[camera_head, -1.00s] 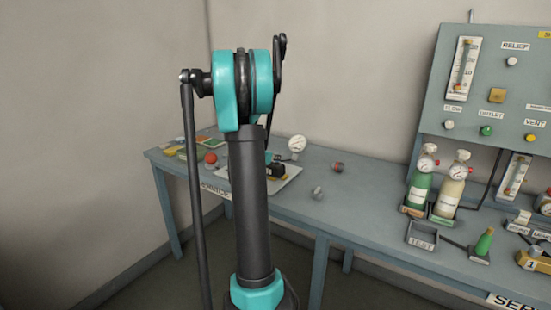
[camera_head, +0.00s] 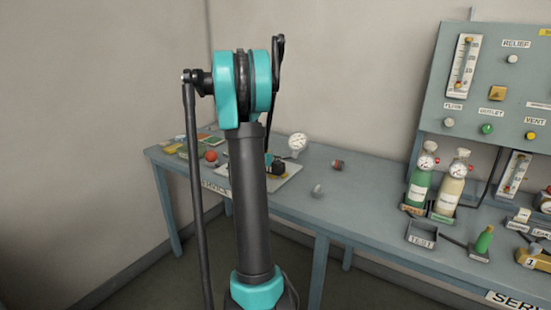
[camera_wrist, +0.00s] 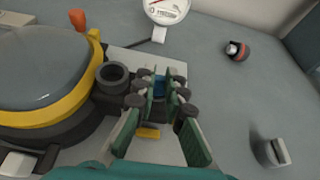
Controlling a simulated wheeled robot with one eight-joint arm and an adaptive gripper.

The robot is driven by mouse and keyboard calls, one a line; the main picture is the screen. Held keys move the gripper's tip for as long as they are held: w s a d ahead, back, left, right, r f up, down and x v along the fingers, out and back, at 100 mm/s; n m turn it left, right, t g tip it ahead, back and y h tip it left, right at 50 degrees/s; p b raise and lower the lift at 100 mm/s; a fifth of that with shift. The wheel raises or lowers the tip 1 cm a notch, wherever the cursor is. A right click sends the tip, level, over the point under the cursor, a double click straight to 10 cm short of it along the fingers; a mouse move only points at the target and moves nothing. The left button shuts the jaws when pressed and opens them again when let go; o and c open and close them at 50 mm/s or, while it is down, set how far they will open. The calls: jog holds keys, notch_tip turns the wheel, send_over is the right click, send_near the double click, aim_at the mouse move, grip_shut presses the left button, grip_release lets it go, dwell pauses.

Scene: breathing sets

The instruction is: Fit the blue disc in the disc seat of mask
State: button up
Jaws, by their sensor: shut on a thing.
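The mask (camera_wrist: 45,80) lies at the left of the wrist view, with a dark grey visor, a yellow rim and a black body. A round black open port (camera_wrist: 113,76) is on its right side. My gripper (camera_wrist: 160,88) is shut on the blue disc (camera_wrist: 159,86), beside this port and over black parts of the mask. The fingertips hide most of the disc. The disc seat is not clearly visible, and I cannot tell whether the disc touches it. In the head view, my arm hides most of the mask.
A white board (camera_wrist: 172,64) lies under the mask. A white gauge (camera_wrist: 166,10) stands behind it. A red-and-black cylinder (camera_wrist: 238,50) and a grey cylinder (camera_wrist: 271,152) lie to the right, with bare bench between. Bottles (camera_head: 420,185) and a test tray (camera_head: 422,236) stand farther right.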

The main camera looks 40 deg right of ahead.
jog(key=shift+f, duration=0.1)
jog(key=o, duration=0.8)
jog(key=shift+a, duration=0.1)
jog(key=v, duration=1.1)
jog(key=shift+s+a, duration=0.2)
jog(key=shift+a, duration=0.15)
